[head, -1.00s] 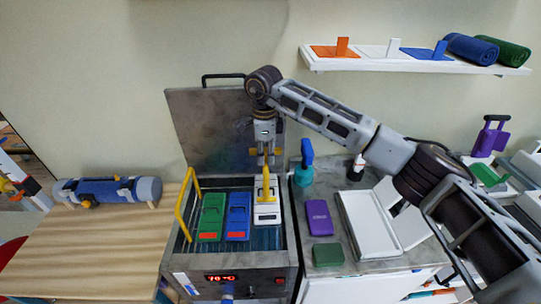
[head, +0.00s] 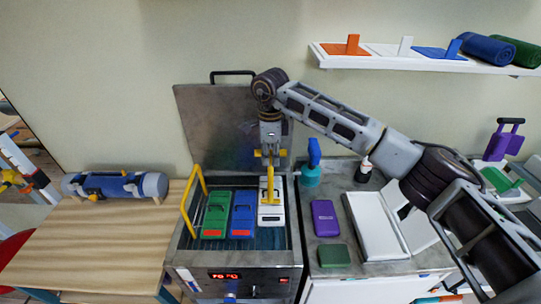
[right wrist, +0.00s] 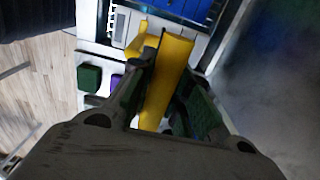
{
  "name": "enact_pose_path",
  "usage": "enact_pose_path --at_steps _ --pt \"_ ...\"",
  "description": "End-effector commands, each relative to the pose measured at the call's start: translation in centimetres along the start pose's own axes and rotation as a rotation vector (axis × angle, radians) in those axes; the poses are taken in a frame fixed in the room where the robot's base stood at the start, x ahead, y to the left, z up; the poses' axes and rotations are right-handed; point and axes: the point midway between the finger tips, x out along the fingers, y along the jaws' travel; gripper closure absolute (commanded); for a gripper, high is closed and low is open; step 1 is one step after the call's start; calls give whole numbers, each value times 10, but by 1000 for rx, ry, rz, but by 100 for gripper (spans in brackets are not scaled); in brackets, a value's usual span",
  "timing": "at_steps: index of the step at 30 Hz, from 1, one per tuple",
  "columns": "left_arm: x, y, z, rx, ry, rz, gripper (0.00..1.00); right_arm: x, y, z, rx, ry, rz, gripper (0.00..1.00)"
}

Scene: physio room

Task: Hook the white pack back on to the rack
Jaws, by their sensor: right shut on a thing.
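The white pack (head: 276,214) is at the right end of the tank, beside a blue pack (head: 243,215) and a green pack (head: 215,215). My right gripper (head: 270,155) is above it, pointing down, shut on a yellow bar (head: 269,185). This bar runs down over the face of the white pack. In the right wrist view the yellow bar (right wrist: 166,85) passes between my dark fingers. I cannot tell whether the white pack is fastened to the bar. A yellow hoop (head: 186,205), seemingly the rack's, stands at the tank's left. My left gripper is not in view.
The steel tank (head: 240,258) holds water; its lid (head: 225,125) stands open behind. On the counter right are a blue bottle (head: 312,170), a purple pack (head: 325,218), a dark green block (head: 334,255) and a white tray (head: 375,230). The wooden table (head: 90,235) left has free room.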

Motion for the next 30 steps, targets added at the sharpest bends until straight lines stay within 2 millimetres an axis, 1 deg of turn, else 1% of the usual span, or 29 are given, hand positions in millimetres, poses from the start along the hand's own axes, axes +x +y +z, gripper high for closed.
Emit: enact_pose_path --at_steps 30 --pt "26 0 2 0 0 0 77 35 0 0 0 -2 -2 100"
